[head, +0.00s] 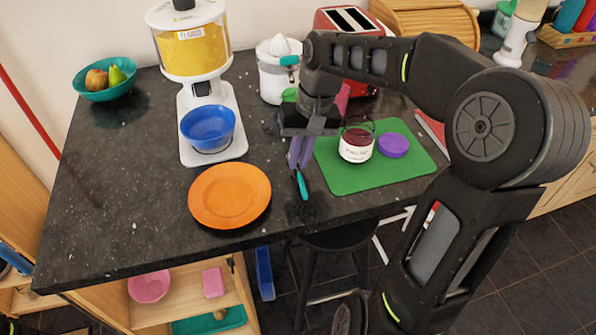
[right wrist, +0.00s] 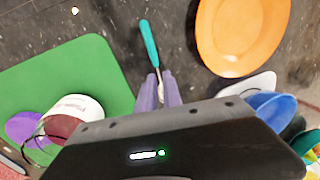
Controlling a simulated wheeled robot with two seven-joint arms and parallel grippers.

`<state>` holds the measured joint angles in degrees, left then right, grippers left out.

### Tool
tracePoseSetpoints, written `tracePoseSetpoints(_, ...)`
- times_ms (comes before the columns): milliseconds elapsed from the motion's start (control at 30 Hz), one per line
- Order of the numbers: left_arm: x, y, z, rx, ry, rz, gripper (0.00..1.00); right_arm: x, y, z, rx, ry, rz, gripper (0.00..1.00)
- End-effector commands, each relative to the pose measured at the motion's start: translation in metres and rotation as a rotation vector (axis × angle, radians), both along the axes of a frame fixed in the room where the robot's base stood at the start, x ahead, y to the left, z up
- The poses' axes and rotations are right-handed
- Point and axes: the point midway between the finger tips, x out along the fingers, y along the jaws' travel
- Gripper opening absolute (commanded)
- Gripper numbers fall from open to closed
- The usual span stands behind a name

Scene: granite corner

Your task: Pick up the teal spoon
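The teal spoon (head: 302,185) is at the front of the dark counter, between the orange plate and the green board. Its teal handle (right wrist: 149,43) points away from the gripper in the right wrist view, and a bit of its metal neck shows between the fingertips. My right gripper (head: 300,163) comes down from above with its purple fingers close together on the spoon's neck; the fingers also show in the right wrist view (right wrist: 160,85). The spoon's bowl end is hidden by the gripper. I cannot tell whether the spoon touches the counter. My left gripper is not in view.
The orange plate (head: 229,196) lies left of the spoon. The green cutting board (head: 345,184) with a jar (head: 357,146) and purple lid (head: 393,145) lies right. A cereal dispenser with a blue bowl (head: 208,127) stands behind the plate.

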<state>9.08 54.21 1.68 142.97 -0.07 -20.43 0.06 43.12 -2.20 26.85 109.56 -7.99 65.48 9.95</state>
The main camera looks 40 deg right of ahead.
Motion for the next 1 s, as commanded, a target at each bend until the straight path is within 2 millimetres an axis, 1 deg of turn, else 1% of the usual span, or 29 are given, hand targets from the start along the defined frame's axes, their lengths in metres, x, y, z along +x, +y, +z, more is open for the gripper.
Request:
tracePoseSetpoints(33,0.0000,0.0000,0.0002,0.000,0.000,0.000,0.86,0.0000,0.0008,-0.0064,0.001,0.003,0.000,0.10)
tracePoseSetpoints(133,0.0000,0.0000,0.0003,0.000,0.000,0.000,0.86,0.0004,0.0019,-0.0119,0.000,0.001,0.000,0.10)
tracePoseSetpoints(700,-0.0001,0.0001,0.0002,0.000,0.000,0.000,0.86,0.0008,0.0018,-0.0117,0.000,0.000,-0.001,0.10)
tracePoseSetpoints(833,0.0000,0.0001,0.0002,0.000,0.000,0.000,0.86,0.0008,0.0018,-0.0117,0.000,0.000,-0.001,0.00)
tracePoseSetpoints(1000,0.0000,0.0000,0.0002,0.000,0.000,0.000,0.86,0.0008,0.0018,-0.0117,0.000,0.000,-0.001,0.00)
